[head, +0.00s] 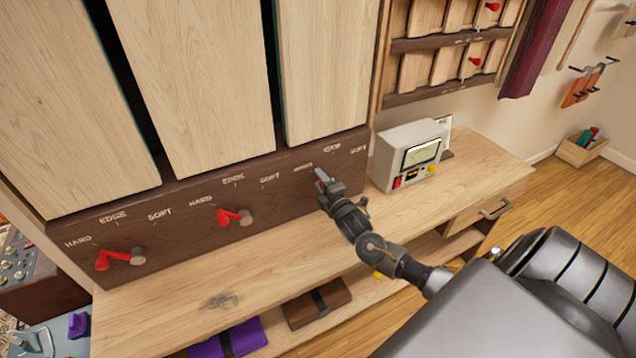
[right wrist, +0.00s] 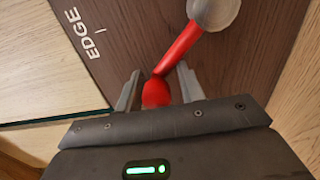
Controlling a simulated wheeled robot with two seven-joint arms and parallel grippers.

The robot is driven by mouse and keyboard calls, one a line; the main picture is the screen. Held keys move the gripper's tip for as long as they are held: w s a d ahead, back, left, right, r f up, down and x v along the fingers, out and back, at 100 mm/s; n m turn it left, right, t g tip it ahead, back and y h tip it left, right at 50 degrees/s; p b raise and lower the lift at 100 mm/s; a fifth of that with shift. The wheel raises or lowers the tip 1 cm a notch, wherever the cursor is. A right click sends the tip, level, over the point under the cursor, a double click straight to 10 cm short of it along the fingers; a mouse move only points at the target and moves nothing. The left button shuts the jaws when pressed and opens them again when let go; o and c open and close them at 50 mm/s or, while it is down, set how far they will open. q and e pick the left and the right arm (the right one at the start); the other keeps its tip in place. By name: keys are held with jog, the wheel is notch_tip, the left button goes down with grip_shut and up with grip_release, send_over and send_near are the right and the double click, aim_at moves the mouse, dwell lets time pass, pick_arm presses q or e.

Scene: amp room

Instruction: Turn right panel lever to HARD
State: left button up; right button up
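The right panel lever (right wrist: 183,48) is red with a round knob (right wrist: 156,93) and a grey pivot (right wrist: 214,10). In the right wrist view it slants down-left from the pivot, away from the EDGE mark (right wrist: 86,35). My right gripper (right wrist: 157,92) is open, with one finger on each side of the knob; a narrow gap shows beside it. In the head view my right gripper (head: 321,180) is at the right panel, below its HARD label (head: 303,167), and mostly hides the lever; a bit of red shows there. My left gripper is out of view.
Two other red levers, the middle one (head: 236,217) and the left one (head: 120,258), sit on the same dark board (head: 180,205). A grey meter box (head: 408,152) stands on the wooden bench (head: 470,165) to the right of my gripper. Tall wooden panels rise above the board.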

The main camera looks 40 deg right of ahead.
jog(key=shift+o, duration=0.6)
jog(key=shift+a, duration=0.15)
jog(key=shift+s+a+f, duration=0.1)
jog(key=shift+s+a, duration=0.1)
jog(key=s+a+b, duration=0.1)
jog(key=s+b, duration=0.1)
jog(key=s, duration=0.8)
jog(key=shift+a, duration=0.15)
